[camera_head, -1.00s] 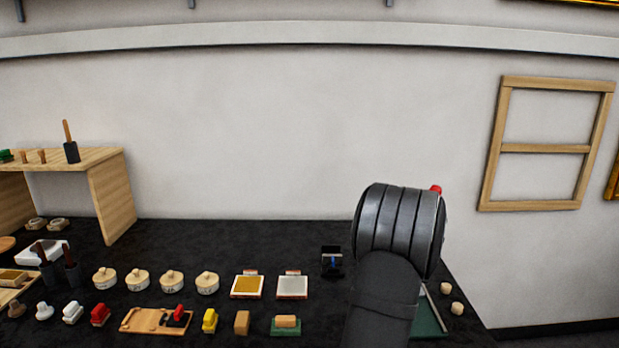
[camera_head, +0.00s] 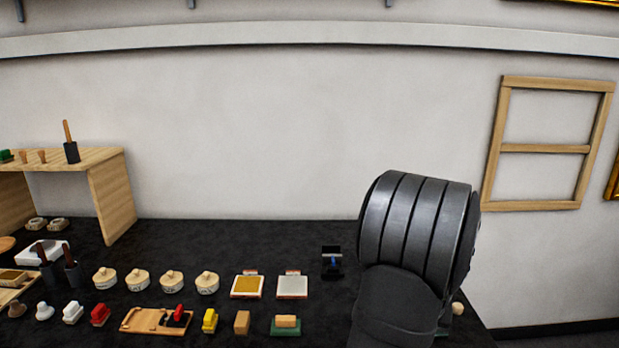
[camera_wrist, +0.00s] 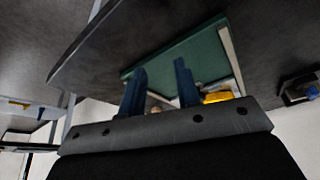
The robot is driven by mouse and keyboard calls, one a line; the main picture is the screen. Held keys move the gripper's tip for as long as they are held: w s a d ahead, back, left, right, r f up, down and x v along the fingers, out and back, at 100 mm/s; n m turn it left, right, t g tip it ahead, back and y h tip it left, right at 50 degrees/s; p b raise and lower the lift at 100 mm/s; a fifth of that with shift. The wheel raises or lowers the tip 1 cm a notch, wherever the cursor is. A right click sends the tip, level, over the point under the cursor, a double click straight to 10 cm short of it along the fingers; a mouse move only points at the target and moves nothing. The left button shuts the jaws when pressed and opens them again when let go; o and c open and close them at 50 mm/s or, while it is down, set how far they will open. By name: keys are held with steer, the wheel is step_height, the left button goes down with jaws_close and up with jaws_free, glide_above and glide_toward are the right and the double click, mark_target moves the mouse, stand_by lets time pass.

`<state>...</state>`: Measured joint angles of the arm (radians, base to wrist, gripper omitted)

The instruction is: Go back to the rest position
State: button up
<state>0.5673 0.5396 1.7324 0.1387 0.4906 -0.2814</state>
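My gripper shows in the wrist view, its two blue fingers (camera_wrist: 160,90) standing apart with a clear gap and nothing held between them. A green board with pale edges (camera_wrist: 190,57) lies on the dark table beyond the fingertips. A yellow thing (camera_wrist: 217,97) shows just right of the right finger, partly hidden by the gripper body. In the head view my dark arm (camera_head: 415,240) rises over the right end of the table, and the gripper itself is hidden behind it.
The dark table (camera_head: 180,240) carries lidded round pots (camera_head: 137,280), two framed pads (camera_head: 292,285), a small black stand (camera_head: 332,262) and several coloured blocks. A wooden shelf (camera_head: 112,195) stands at the left. The back of the table's middle is clear.

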steer(key=v, duration=1.7)
steer(key=shift+w+f, duration=0.1)
jaws_close()
steer(key=w+d+f+m+t, duration=0.1)
steer(key=w+f+m, duration=0.1)
steer(key=w+f, duration=0.2)
steer(key=w+d+f+m, duration=0.2)
steer(key=w+f, duration=0.2)
steer(key=f, duration=0.2)
steer(key=w+d+f+m+t, duration=0.1)
steer(key=w+d+f+m, duration=0.1)
steer(key=w+f+m, duration=0.1)
steer(key=shift+w+d+f+t, duration=0.15)
steer(key=shift+w+f, duration=0.2)
steer(key=shift+f, duration=0.25)
steer(key=shift+w+d+f+t, duration=0.15)
steer(key=shift+w+f, duration=0.2)
steer(key=shift+f, duration=0.3)
steer(key=shift+w+a, duration=0.35)
steer(key=shift+w, duration=0.2)
steer(key=shift+w+a, duration=0.35)
steer(key=shift+w, duration=0.25)
steer(key=shift+w+a+f, duration=0.15)
steer(key=shift+w+a, duration=0.05)
steer(key=shift+w, duration=0.3)
